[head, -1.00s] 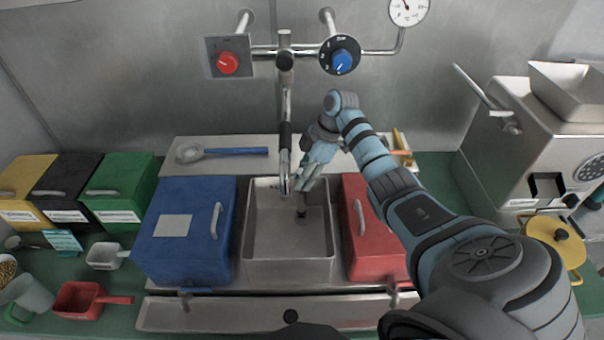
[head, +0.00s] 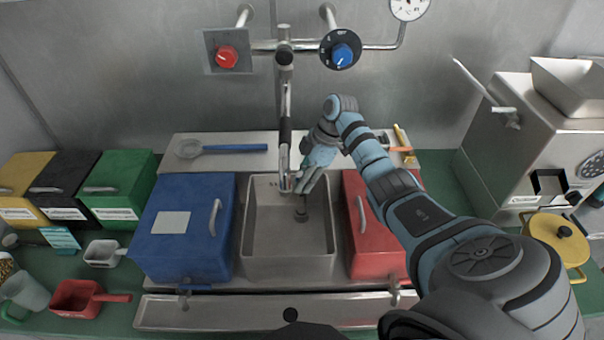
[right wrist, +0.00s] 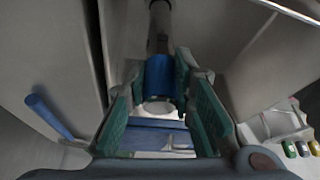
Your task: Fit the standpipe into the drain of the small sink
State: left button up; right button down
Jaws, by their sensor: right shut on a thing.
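The standpipe is held by my right gripper (head: 308,183) over the small sink (head: 262,245). The right wrist view shows the fingers with green pads (right wrist: 167,105) shut on the standpipe's blue section (right wrist: 159,76), with a pale ring at its end. Its dark lower part (right wrist: 160,28) runs on toward the top of that picture. In the head view a short dark length (head: 302,203) shows below the fingers, roughly upright, above the dark drain area (head: 302,216). I cannot tell whether its end is inside the drain. My left gripper is not in view.
A blue box (head: 186,240) stands left of the sink and a red box (head: 372,240) right of it. The tap spout (head: 285,150) comes down close to my gripper's left side. A strainer (head: 235,148) lies behind.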

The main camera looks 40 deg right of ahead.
jog(key=shift+f+b, duration=0.5)
jog(key=shift+f, duration=0.4)
jog(key=c, duration=1.3)
grip_release()
jog(key=v, duration=1.2)
